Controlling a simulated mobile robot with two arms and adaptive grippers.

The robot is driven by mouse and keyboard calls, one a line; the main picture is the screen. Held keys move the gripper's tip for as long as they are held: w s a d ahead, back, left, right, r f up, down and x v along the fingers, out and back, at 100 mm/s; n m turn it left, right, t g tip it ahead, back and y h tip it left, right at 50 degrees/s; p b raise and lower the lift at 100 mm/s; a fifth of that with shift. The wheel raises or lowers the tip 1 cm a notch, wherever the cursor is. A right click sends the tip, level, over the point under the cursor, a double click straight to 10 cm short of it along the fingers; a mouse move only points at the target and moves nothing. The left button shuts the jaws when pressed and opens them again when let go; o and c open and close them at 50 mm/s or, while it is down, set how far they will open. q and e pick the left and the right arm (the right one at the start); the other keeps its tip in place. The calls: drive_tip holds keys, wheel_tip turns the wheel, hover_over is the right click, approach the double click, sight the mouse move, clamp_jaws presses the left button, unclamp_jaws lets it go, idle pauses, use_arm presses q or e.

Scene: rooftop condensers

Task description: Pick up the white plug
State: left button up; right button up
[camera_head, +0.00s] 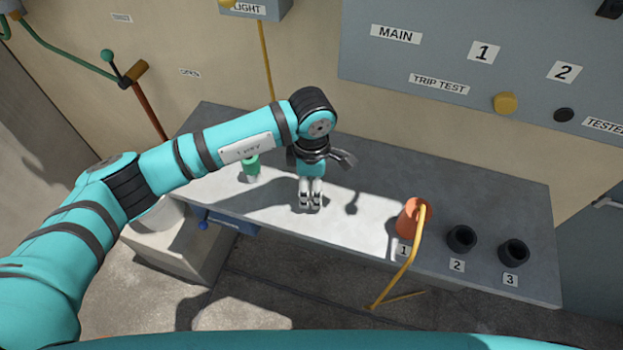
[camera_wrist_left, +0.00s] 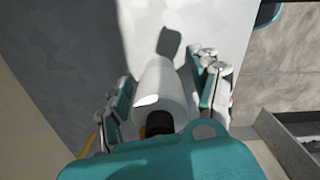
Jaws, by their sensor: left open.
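The white plug (camera_wrist_left: 160,88) shows in the left wrist view as a pale, tapered body with a dark end toward the camera. It lies between the two fingers of my left gripper (camera_wrist_left: 166,98), which are open with a gap visible on the right side. In the head view my left gripper (camera_head: 310,203) points down at the sunlit middle of the bench. There the plug is hidden behind the gripper or cannot be told apart from it. My right gripper is not in view.
The grey bench (camera_head: 345,227) also holds a green object (camera_head: 250,168) left of the gripper. An orange piece (camera_head: 409,220) with a yellow cable stands at label 1. Dark sockets (camera_head: 461,238) and (camera_head: 513,252) are at labels 2 and 3. A grey panel (camera_head: 440,60) rises behind.

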use_arm(q)
clamp_jaws()
drive_tip(key=shift+r, duration=0.15)
idle(0.4)
